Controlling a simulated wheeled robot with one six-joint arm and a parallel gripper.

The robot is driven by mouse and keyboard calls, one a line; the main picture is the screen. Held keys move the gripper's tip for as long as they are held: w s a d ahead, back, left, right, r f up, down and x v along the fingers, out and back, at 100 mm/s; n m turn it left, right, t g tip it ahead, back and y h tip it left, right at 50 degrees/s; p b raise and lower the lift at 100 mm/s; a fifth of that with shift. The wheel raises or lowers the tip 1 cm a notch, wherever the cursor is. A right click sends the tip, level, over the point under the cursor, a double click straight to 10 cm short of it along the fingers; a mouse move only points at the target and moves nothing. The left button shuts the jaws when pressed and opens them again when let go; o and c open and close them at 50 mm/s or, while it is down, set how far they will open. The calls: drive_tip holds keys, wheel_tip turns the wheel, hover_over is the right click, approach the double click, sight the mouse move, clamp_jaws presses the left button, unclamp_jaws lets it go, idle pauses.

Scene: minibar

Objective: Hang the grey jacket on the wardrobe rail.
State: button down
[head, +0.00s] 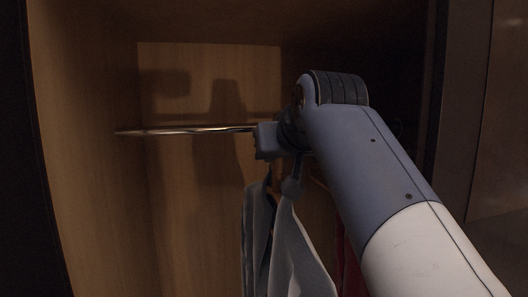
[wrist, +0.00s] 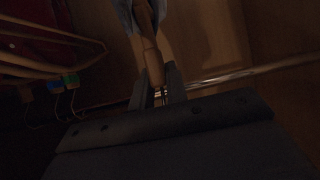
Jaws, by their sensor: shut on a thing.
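The grey jacket (head: 290,255) hangs below my gripper (head: 284,187) inside the wardrobe in the head view. In the wrist view my gripper (wrist: 160,92) is shut on the neck of the jacket's wooden hanger (wrist: 151,62). A bit of the grey jacket (wrist: 126,14) shows at the top edge there. The metal wardrobe rail (head: 185,130) runs across the wardrobe, and its right part is hidden behind my arm. The rail (wrist: 228,75) also shows to the right of the fingers in the wrist view. I cannot tell whether the hanger's hook touches it.
A dark red garment (head: 350,262) hangs to the right of the jacket, partly behind my arm. In the wrist view, other wooden hangers (wrist: 45,68) with blue and green parts are at the left. The rail's left stretch is bare. Wooden walls (head: 85,170) enclose the space.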

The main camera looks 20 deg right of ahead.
drive_tip(key=shift+w+r+p, duration=0.1)
drive_tip(key=shift+w+p, duration=0.7)
drive_tip(key=shift+w, duration=1.4)
drive_tip(key=shift+w, duration=0.15)
drive_tip(key=shift+w+p, duration=1.9)
drive_tip(key=shift+w, duration=1.9)
drive_tip(key=shift+f, duration=0.3)
drive_tip(key=shift+f+b, duration=0.35)
drive_tip(key=shift+b, duration=0.2)
drive_tip(key=shift+f+b, duration=0.5)
drive_tip(key=shift+f, duration=0.15)
